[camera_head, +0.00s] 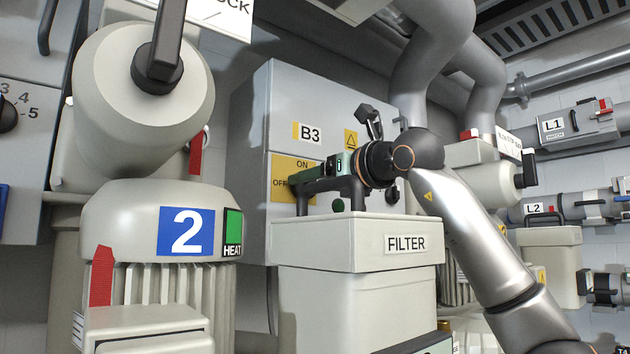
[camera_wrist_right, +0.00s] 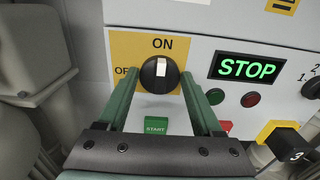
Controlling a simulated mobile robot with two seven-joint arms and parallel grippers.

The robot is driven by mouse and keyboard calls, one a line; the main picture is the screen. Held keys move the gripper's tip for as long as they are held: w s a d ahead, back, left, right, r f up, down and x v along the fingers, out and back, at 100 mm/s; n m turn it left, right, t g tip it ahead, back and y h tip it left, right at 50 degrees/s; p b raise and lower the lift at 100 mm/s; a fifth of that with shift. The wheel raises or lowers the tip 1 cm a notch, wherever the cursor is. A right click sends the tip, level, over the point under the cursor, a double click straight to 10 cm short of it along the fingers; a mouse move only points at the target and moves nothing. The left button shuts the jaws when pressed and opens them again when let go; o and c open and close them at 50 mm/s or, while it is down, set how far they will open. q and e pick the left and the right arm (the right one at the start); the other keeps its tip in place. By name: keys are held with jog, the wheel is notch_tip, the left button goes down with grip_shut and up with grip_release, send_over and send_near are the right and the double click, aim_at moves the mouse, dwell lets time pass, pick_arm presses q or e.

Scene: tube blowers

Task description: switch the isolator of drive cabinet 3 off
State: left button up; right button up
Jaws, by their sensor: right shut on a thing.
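The grey drive cabinet labelled B3 (camera_head: 338,100) stands in the middle of the head view. Its isolator is a round black knob (camera_wrist_right: 160,72) on a yellow plate (camera_wrist_right: 122,48) marked ON at the top and OFF at the left. The knob's white mark points up to ON. My right gripper (camera_head: 294,180) reaches across to the plate, its green fingers level with it. In the right wrist view the fingers (camera_wrist_right: 160,82) stand on both sides of the knob, shut on it. In the head view the gripper hides the knob. My left gripper is not in view.
A box labelled FILTER (camera_head: 330,242) stands just below my right gripper. A motor marked 2 (camera_head: 135,220) is close at the left.

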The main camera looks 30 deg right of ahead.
jog(key=shift+c, duration=0.4)
jog(key=shift+r+n, duration=0.1)
jog(key=shift+n, duration=0.3)
jog(key=n+p, duration=0.1)
jog(key=n, duration=0.4)
jog(key=n+p, duration=0.2)
jog(key=n, duration=0.4)
jog(key=n+p, duration=0.1)
jog(key=n, duration=0.5)
jog(key=shift+a+f, duration=0.3)
jog(key=shift+f, duration=0.05)
jog(key=shift+n, duration=0.3)
jog(key=o, duration=1.4)
jog(key=shift+c, duration=0.2)
jog(key=shift+s, duration=0.1)
